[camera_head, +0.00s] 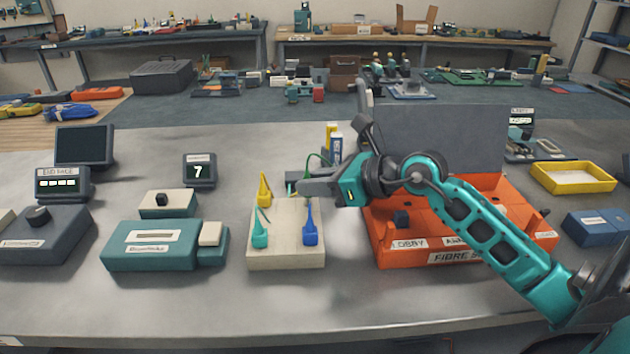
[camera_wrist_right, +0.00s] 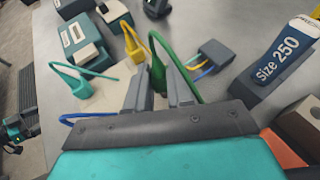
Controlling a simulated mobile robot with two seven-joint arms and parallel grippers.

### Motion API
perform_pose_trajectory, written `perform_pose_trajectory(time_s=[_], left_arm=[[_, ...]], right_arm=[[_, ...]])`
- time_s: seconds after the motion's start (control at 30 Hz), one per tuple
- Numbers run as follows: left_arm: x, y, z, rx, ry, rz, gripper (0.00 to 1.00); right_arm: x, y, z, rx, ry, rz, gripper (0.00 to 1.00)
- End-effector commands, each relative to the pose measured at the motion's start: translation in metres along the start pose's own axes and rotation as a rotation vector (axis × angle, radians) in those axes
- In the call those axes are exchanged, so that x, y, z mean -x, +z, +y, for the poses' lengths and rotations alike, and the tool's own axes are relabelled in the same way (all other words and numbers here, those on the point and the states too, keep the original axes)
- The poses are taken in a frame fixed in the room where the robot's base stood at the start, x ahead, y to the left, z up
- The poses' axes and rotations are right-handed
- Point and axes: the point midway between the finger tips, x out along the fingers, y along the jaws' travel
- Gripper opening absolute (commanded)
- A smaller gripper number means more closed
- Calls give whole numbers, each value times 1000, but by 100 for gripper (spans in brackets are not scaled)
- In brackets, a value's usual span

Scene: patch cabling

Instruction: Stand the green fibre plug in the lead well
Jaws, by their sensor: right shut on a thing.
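My right gripper (camera_head: 302,188) reaches in from the right in the head view, over the back right part of a beige block (camera_head: 285,262). It is shut on the green fibre plug (camera_wrist_right: 158,74), which shows between the fingers (camera_wrist_right: 160,92) in the wrist view. The plug's green lead (camera_head: 322,158) loops up behind the gripper. A yellow plug (camera_head: 264,190), a teal plug (camera_head: 260,232) and a blue plug (camera_head: 309,228) stand upright on the block. The green plug's lower end is hidden, so I cannot tell whether it touches the block.
A small grey box (camera_wrist_right: 222,56) with leads sits behind the block. The orange fibre tray (camera_head: 390,255) stands right, partly behind my right arm. A teal device (camera_head: 150,258) stands left. A "size 250" box (camera_wrist_right: 280,62) is nearby. The table's front strip is clear.

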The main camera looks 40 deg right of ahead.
Motion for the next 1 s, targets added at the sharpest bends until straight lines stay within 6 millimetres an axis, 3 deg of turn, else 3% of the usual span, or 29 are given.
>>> perform_pose_trajectory(time_s=[0.73, 0.77, 1.0], left_arm=[[-9, 14, 0, 0, 0, -1, 100], [-8, 13, 0, 0, 0, -2, 100], [-7, 14, 1, 1, 1, -5, 100]], right_arm=[[-8, -19, 0, 0, 0, 1, 0], [-7, -18, 0, 0, 0, 1, 24], [-7, -17, 0, 0, 0, 1, 46]])
